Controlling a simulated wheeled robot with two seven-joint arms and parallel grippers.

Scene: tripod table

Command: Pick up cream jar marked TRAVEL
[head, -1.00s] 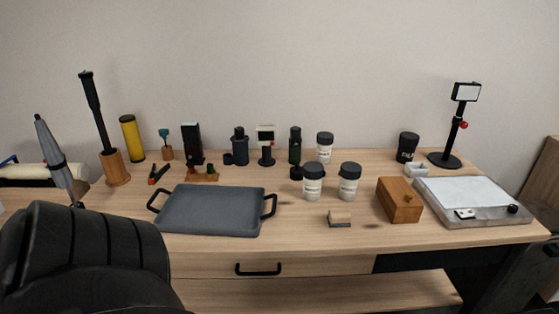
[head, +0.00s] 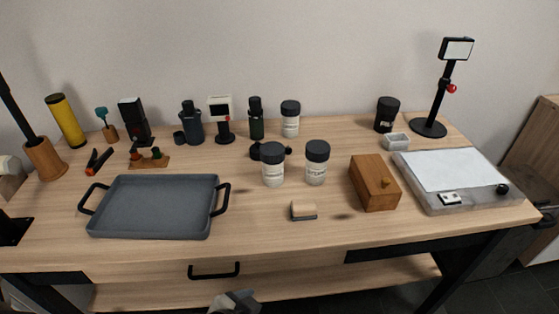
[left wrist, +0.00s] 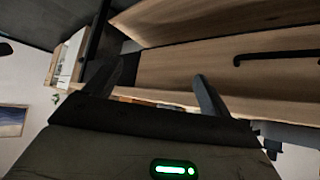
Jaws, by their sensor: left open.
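Three white jars with black lids stand upright on the table: a front left jar (head: 273,172), a front right jar (head: 317,168) and a back jar (head: 290,122). Each has a label, but the print is too small to read, so I cannot tell which says TRAVEL. In the left wrist view my left gripper (left wrist: 166,88) is open with nothing between its fingers. It is away from the jars, facing the table's front and underside. A grey gripper-like part shows at the bottom edge of the head view, below the drawer handle. My right gripper is not identifiable.
A grey tray (head: 152,233) lies left of the jars. A dark jar (head: 387,115) stands behind. The drawer handle (head: 214,271) juts from the table front.

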